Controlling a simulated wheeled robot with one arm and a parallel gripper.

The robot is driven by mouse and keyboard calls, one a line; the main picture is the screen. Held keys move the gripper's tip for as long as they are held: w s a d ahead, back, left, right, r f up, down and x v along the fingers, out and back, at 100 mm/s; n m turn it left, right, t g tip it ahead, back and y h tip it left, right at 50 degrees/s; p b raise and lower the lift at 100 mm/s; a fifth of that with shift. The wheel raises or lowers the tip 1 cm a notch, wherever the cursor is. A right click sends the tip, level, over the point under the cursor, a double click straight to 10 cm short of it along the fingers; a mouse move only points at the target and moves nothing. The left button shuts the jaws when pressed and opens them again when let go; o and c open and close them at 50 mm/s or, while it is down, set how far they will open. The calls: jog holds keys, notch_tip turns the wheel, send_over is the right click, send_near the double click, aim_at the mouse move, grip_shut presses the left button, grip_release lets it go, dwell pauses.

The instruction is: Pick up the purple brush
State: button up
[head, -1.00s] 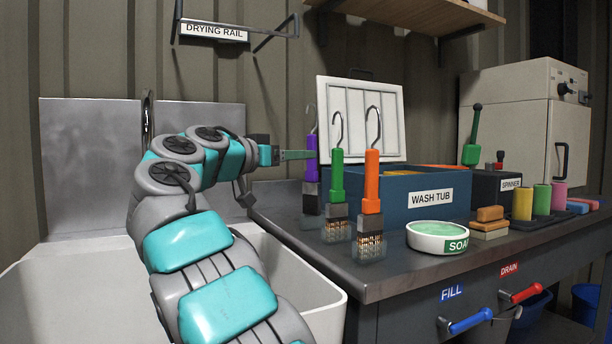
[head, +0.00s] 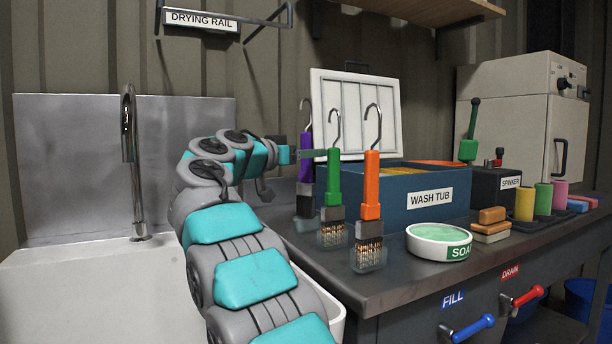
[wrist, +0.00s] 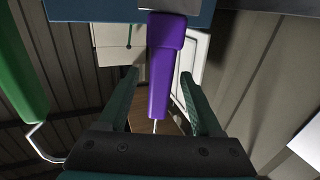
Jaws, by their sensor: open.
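The purple brush (head: 306,172) stands upright on the counter at the left end of a row of brushes, with a metal hook on top. Its lower part is partly hidden behind the green brush (head: 334,183). The orange brush (head: 371,190) stands to the right. My gripper (head: 309,154) is at the purple handle's height. In the wrist view, the purple handle (wrist: 162,70) lies between the two open fingers of my gripper (wrist: 158,76), with gaps visible on both sides. The green brush's handle (wrist: 18,75) is outside the fingers at the left.
The blue wash tub (head: 455,203) with a raised white lid stands behind the brushes. A soap dish (head: 432,248) and sponges (head: 491,228) sit to the right. A sink with a tap (head: 130,150) is at the left. The drying rail (head: 200,20) hangs above.

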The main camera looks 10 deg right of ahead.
jog(key=shift+c, duration=0.3)
grip_shut()
dwell(0.3)
